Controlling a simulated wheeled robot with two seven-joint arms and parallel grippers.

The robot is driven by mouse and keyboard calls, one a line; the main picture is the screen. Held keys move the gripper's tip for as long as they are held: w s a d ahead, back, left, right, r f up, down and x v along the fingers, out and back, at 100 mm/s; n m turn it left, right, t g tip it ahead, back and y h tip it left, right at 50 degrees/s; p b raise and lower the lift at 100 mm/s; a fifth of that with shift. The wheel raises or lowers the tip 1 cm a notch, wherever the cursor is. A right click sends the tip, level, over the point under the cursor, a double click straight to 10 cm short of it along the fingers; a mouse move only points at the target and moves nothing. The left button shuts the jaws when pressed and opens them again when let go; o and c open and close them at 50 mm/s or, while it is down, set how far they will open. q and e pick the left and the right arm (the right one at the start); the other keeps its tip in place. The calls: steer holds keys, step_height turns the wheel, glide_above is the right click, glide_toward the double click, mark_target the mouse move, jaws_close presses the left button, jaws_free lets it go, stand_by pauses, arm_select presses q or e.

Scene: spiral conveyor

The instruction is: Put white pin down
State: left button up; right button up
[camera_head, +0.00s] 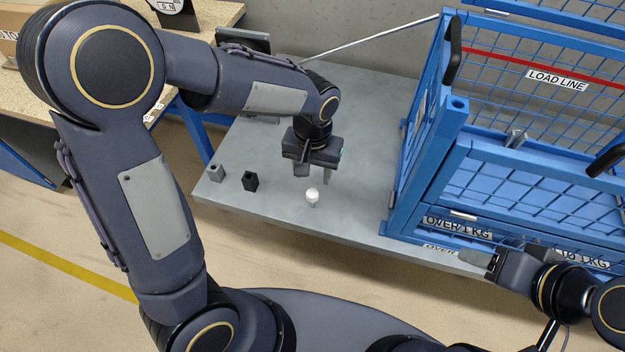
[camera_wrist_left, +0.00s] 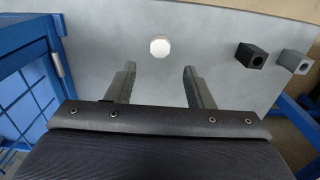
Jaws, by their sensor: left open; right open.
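The white pin (camera_head: 312,195) stands upright on the grey table (camera_head: 365,100) near its front edge. Its round white top (camera_wrist_left: 160,47) also shows in the left wrist view, ahead of the fingertips and roughly between their lines. My left gripper (camera_head: 313,172) is open and empty, just behind and above the pin, apart from it. In the left wrist view its two fingers (camera_wrist_left: 158,75) are spread with nothing between them. My right gripper (camera_head: 484,262) is at the lower right, in front of the blue cage; its jaws are open and I see nothing held.
A black block (camera_head: 250,181) and a grey block (camera_head: 217,172), each with a hole, stand left of the pin. A blue mesh cage (camera_head: 455,130) marked "LOAD LINE" stands on the right. The table between blocks and cage is mostly clear.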

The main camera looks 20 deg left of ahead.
arm_select(q)
steer(key=s+a+r+n+t+h, duration=0.1)
steer(key=s+a+r+t+h, duration=0.15)
steer(key=s+a+r, duration=0.65)
steer(key=s+r+n+t+h, duration=0.1)
steer(key=s+t, duration=0.2)
steer(key=s, duration=0.4)
steer(key=shift+s+r, duration=0.25)
steer(key=shift+r, duration=0.05)
steer(key=shift+a, duration=0.1)
step_height(320, 180, up, 11)
steer(key=p, duration=1.1)
